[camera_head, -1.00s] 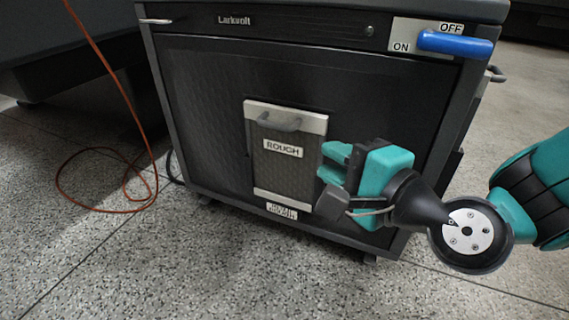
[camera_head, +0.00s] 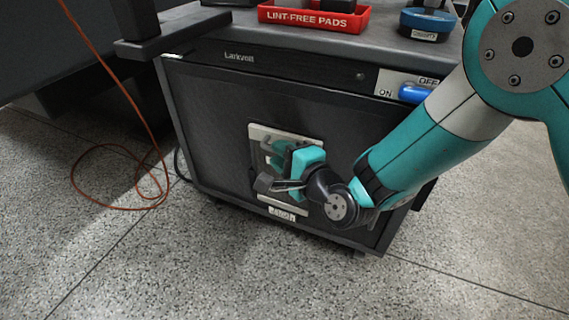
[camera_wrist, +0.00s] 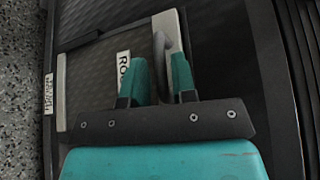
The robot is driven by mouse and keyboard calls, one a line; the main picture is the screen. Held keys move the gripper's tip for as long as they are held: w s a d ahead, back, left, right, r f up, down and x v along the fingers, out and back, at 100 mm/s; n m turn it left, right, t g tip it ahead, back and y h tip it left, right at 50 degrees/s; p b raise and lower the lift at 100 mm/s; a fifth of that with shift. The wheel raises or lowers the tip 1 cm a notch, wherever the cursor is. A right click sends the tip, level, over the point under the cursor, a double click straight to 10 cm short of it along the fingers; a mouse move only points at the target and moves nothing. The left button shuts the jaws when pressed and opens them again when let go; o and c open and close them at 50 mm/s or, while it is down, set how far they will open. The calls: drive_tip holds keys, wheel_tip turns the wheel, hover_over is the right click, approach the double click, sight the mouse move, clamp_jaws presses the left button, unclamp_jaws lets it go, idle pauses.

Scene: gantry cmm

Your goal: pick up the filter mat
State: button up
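The filter mat (camera_head: 262,133) is a dark ribbed panel with pale strips at its top and bottom edges, on the front of the black Larkvolt cabinet. My gripper (camera_head: 273,155) is in front of it and hides much of its middle and label. In the wrist view the filter mat (camera_wrist: 95,85) shows its partly covered label and a grey handle (camera_wrist: 160,48) on its pale strip. My gripper (camera_wrist: 161,62) is open, with one teal finger on each side of the handle. Gaps show between fingers and handle; I cannot tell whether the tips reach past it.
The black cabinet (camera_head: 215,105) has a blue ON/OFF lever (camera_head: 413,94) at its upper right. A red lint-free pads tray (camera_head: 315,17) and a blue holder (camera_head: 428,22) stand on top. An orange cable (camera_head: 110,148) lies on the floor at left. The floor in front is clear.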

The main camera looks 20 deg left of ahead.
sight(261, 138)
drive_tip(key=shift+p+x, duration=0.35)
drive_tip(key=shift+x, duration=0.85)
clamp_jaws()
drive_tip(key=shift+r, duration=0.15)
